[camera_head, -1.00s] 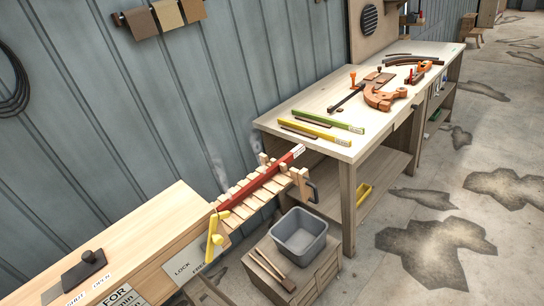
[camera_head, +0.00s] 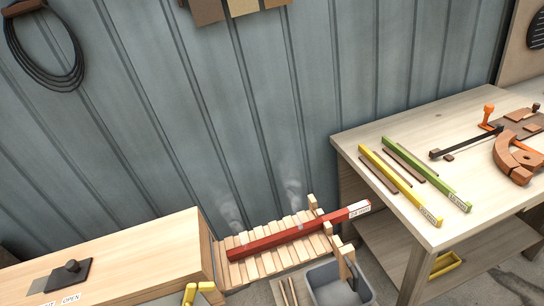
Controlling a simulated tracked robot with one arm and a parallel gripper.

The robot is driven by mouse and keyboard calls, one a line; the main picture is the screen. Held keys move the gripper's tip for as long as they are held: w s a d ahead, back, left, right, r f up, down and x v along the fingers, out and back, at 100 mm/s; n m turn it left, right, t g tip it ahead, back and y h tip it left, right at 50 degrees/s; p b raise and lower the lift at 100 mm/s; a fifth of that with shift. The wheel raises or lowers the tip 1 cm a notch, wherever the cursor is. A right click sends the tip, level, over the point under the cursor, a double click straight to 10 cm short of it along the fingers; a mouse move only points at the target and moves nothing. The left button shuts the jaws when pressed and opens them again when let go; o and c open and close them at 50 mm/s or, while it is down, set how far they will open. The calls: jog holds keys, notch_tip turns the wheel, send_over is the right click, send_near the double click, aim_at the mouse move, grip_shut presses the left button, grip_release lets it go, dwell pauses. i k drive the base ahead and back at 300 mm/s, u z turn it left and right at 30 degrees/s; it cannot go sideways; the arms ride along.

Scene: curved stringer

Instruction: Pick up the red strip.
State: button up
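The red strip (camera_head: 295,233) lies on a slatted wooden rack (camera_head: 268,262), at the lower middle of the view. It runs slantwise, from the steam box side at left up to a white label at its right end. The right end reaches past the rack's upright pegs. My gripper is not in view, and nothing is seen touching the strip.
A wooden box (camera_head: 140,250) with a dark slider stands left of the rack, with yellow lever parts (camera_head: 205,290) at its front. A grey bin (camera_head: 340,284) sits below right. The workbench (camera_head: 400,150) at right holds a yellow strip (camera_head: 398,182), a green strip (camera_head: 428,174) and clamps.

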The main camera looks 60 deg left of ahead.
aim_at(257, 246)
jog(key=u, duration=0.5)
jog(key=i, duration=0.95)
jog(key=u, duration=0.6)
jog(key=k, duration=0.8)
jog(key=u, duration=0.25)
jog(key=i, duration=0.85)
jog(key=z, duration=0.15)
